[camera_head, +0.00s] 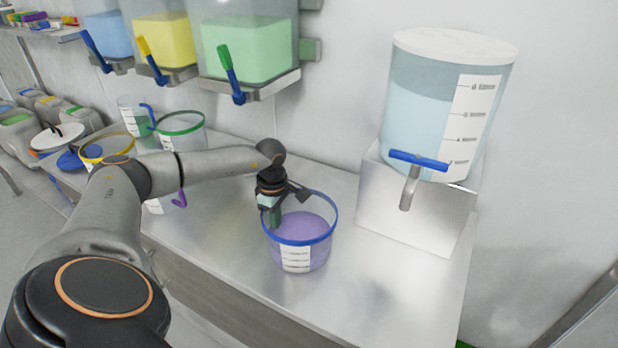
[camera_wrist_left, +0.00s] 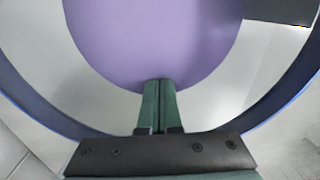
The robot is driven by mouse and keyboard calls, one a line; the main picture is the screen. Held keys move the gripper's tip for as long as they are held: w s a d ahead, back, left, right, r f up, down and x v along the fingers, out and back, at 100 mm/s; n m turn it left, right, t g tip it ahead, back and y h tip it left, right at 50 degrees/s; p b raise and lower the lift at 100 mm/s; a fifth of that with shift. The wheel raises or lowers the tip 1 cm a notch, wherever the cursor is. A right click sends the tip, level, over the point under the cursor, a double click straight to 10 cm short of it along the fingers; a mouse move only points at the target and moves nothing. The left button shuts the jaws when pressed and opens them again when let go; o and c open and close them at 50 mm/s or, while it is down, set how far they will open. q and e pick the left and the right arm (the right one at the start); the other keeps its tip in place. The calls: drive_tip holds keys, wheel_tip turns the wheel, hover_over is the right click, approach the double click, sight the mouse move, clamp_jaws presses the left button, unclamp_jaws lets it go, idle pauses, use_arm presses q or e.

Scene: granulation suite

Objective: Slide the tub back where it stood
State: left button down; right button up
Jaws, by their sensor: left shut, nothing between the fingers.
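A clear tub with a blue rim and purple contents (camera_head: 300,258) stands upright on the steel bench, in front of the dispenser stand and a little to its left. My left gripper (camera_head: 275,221) points down at the tub's left side, with its green fingers overlapping the mouth. In the left wrist view the fingers (camera_wrist_left: 160,84) are shut together with nothing between them. The blue rim (camera_wrist_left: 275,115) curves around them there, and their tips show against the edge of the purple contents (camera_wrist_left: 155,40). Whether the fingers touch the wall is unclear. My right gripper is not in view.
A large blue-filled dispenser (camera_head: 430,110) with a blue-handled tap stands on a steel block (camera_head: 412,215) at the right. Other tubs, including a green-rimmed one (camera_head: 181,124), stand at the left. Wall tanks with taps hang above. The bench (camera_head: 385,280) is bare right of the tub.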

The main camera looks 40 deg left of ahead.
use_arm(q)
drive_tip(key=a, duration=0.1)
drive_tip(key=s+a, duration=0.1)
drive_tip(key=a, duration=0.1)
drive_tip(key=s+a, duration=0.1)
drive_tip(key=a, duration=0.1)
drive_tip(key=shift+b, duration=0.35)
drive_tip(key=shift+r, duration=0.1)
wheel_tip(320, 180, up, 10)
drive_tip(key=p, duration=0.8)
drive_tip(key=shift+w+d, duration=0.1)
